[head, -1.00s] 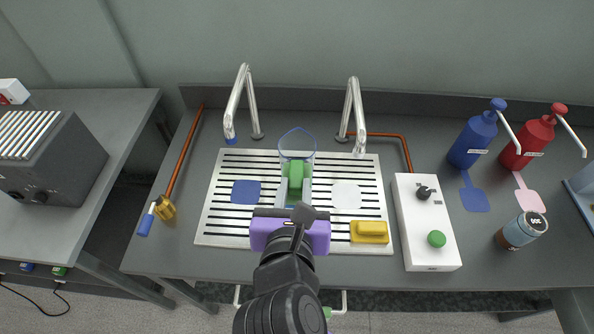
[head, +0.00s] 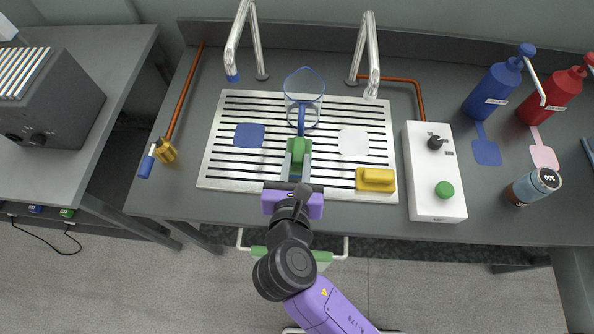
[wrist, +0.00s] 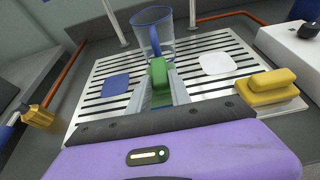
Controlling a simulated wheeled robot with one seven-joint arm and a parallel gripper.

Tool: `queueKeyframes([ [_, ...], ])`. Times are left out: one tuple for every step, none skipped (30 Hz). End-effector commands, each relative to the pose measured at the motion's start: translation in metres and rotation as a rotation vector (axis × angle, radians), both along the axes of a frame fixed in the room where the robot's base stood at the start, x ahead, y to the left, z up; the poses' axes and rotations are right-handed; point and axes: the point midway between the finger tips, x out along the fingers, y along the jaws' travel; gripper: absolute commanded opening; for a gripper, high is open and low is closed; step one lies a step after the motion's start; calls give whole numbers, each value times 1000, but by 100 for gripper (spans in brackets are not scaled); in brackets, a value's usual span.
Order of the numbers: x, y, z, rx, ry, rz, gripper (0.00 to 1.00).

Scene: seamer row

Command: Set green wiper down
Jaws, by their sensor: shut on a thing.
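The green wiper (head: 298,147) is held between the fingers of my gripper (head: 298,158), above the slotted metal drainboard (head: 212,165). The wrist view shows the wiper (wrist: 158,73) as a green block between the finger pads, with the drainboard behind and to both sides. My gripper is shut on it. The gripper body hides part of the drainboard's front edge. I cannot tell whether the wiper touches the drainboard.
A clear jug with a blue rim (head: 304,85) stands just beyond the wiper. Blue (head: 249,136) and white (head: 353,141) patches lie either side. A yellow wiper (head: 376,180) sits front right, beside a white control box (head: 435,170). Two taps rise behind.

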Motion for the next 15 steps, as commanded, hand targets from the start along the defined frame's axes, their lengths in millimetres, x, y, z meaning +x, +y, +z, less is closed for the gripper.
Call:
queueKeyframes([
  [0, 0, -5, -2, 1, 1, 0],
  [0, 0, -8, -3, 1, 1, 0],
  [0, 0, -14, -4, 1, 2, 0],
  [-1, -1, -19, -4, 2, 2, 0],
  [0, 0, -24, -5, 2, 1, 0],
  [-1, 0, -30, -4, 2, 2, 0],
  [-1, 0, -34, -4, 2, 2, 0],
  [-1, 0, -37, -3, 2, 2, 0],
  [0, 0, -40, -3, 1, 1, 0],
  [0, 0, -42, -2, 1, 1, 0],
  [0, 0, -43, -2, 0, 1, 0],
  [0, 0, -44, -2, 0, 1, 0],
  [0, 0, -44, -2, 0, 1, 0],
  [0, 0, -43, -2, 0, 1, 0],
  [0, 0, -43, -1, 0, 0, 0],
])
